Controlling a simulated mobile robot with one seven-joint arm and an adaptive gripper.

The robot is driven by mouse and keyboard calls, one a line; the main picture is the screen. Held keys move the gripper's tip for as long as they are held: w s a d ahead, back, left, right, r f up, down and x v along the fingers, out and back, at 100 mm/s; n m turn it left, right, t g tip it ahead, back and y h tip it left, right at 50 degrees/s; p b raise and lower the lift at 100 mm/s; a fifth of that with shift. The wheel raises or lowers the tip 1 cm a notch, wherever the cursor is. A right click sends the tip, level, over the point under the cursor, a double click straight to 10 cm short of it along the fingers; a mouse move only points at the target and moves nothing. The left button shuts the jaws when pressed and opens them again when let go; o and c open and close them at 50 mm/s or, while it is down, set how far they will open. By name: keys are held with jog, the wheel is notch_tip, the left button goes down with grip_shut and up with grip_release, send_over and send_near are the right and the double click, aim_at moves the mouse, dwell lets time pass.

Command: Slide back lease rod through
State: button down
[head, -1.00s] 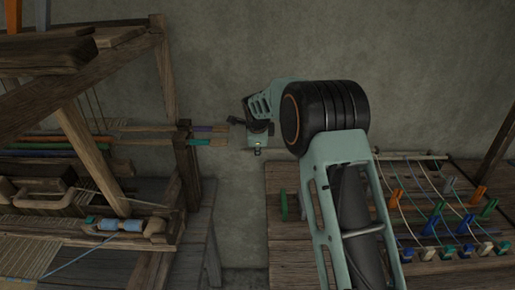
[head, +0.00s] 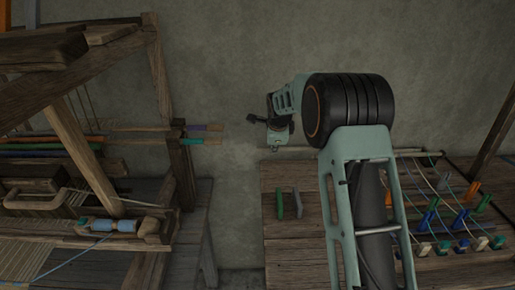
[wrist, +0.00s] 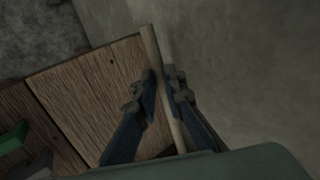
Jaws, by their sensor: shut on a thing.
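My gripper (wrist: 161,82) is shut on a pale wooden rod (wrist: 150,45), one finger on each side of it in the wrist view. The rod runs past the fingers beside the table edge; its lower part is hidden by my wrist. In the head view my gripper (head: 278,143) is in the gap between loom and table, near the wall; the grip itself is too small to make out. A purple-banded rod (head: 206,127) and a teal-banded rod (head: 203,142) stick out past the right post of the loom (head: 183,165), left of my gripper and apart from it.
A wooden table (head: 292,240) stands on the right, with a green piece (head: 280,204) and a grey piece (head: 297,203) on its left part. Pegs and cords fill its right part. A blue bobbin (head: 115,226) lies on the loom. Wall is behind.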

jog(key=d, duration=1.3)
jog(key=shift+p, duration=0.3)
jog(key=c, duration=2)
grip_release()
jog(key=shift+f, duration=0.1)
jog(key=shift+o, duration=0.2)
jog(key=v, duration=0.8)
